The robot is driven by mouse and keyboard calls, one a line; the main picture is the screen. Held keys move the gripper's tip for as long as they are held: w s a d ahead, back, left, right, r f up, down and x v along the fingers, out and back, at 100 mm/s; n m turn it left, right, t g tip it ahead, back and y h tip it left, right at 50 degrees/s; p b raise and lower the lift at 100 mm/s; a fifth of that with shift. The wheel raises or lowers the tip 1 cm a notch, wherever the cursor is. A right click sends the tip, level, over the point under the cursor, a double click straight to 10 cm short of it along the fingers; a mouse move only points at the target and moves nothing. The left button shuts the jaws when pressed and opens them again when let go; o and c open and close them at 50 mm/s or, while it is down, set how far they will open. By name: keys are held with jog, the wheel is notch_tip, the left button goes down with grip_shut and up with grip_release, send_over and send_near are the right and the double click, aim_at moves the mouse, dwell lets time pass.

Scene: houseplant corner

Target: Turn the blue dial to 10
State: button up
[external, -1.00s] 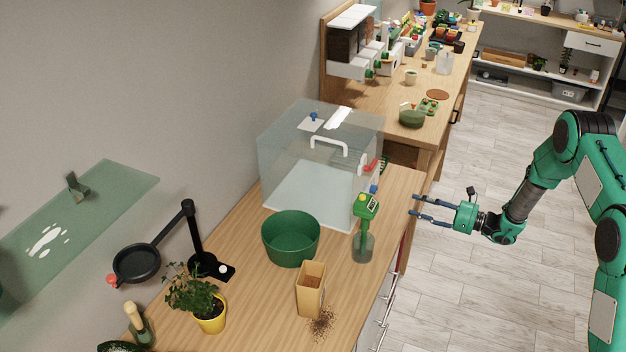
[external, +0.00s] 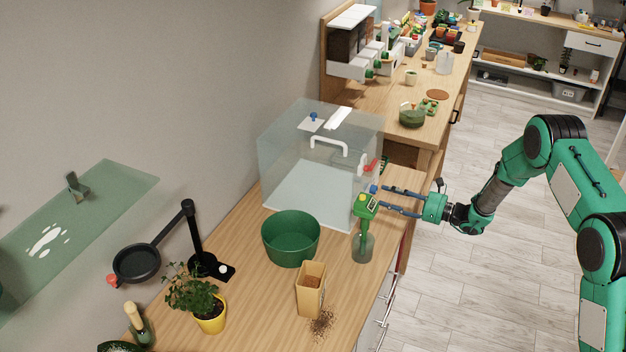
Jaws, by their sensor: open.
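A green device (external: 367,208) with a small display stands upright on a clear bottle (external: 362,247) on the wooden counter. A small blue dial (external: 374,189) sits on its top; any marks on it are too small to read. My gripper (external: 382,199) is open, its two long blue-grey fingers pointing left. Its fingertips are right beside the green device, close to the dial. I cannot tell whether they touch. Another blue knob (external: 313,116) is on the top of the clear glass case (external: 290,150).
A red-handled part (external: 370,165) is on the case's right side, just above my fingers. A green tub (external: 290,240), an open tan carton (external: 311,290) with spilled soil and a yellow plant pot (external: 209,317) stand to the left. Open floor lies to the right.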

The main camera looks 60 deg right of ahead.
aim_at(374, 190)
jog(key=shift+w, duration=1.75)
grip_shut()
